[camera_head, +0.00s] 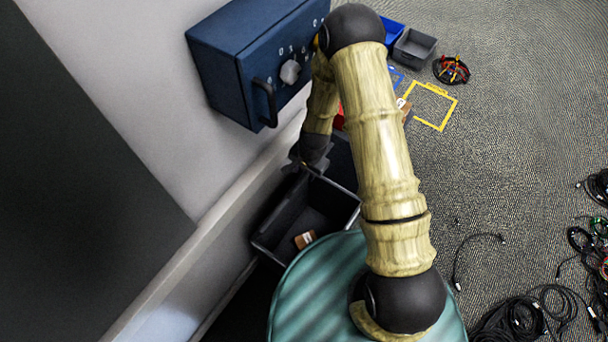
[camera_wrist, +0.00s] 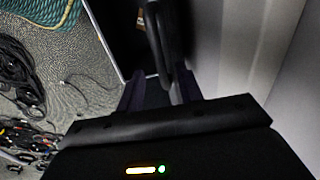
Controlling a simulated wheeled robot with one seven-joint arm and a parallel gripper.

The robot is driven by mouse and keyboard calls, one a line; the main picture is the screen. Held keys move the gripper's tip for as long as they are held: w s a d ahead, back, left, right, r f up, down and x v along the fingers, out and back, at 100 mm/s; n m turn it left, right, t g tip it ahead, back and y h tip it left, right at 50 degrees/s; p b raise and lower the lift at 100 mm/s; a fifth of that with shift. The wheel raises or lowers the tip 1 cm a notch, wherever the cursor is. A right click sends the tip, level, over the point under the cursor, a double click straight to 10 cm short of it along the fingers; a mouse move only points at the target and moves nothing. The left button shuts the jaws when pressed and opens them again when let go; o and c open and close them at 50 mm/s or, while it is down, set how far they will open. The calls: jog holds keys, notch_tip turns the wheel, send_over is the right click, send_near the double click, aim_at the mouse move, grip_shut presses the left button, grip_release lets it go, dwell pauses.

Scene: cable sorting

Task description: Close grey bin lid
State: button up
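The grey bin (camera_head: 264,243) stands open against the wall in the head view, with a small brown box (camera_head: 305,239) inside. A dark panel (camera_head: 342,158), which looks like its raised lid, shows at the bin's far end, partly hidden by my arm. My gripper (camera_head: 309,166) points down at the bin's far left rim, close to this panel. In the wrist view, my gripper (camera_wrist: 160,88) has its dark fingers on either side of a dark upright edge (camera_wrist: 163,40), likely the lid. I cannot tell whether they touch or grip it.
A blue wall cabinet (camera_head: 222,65) with a handle and knob hangs above the bin, close to my arm. Blue and grey open bins (camera_head: 414,48) and a yellow floor frame (camera_head: 440,121) lie beyond. Loose cables (camera_head: 520,318) lie at right; the middle floor is mostly clear.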

aim_at(303, 179)
jog(key=shift+w+a+f, duration=0.1)
jog(key=shift+f, duration=0.8)
jog(key=shift+w+a+f, duration=0.1)
jog(key=shift+f, duration=0.8)
grip_shut()
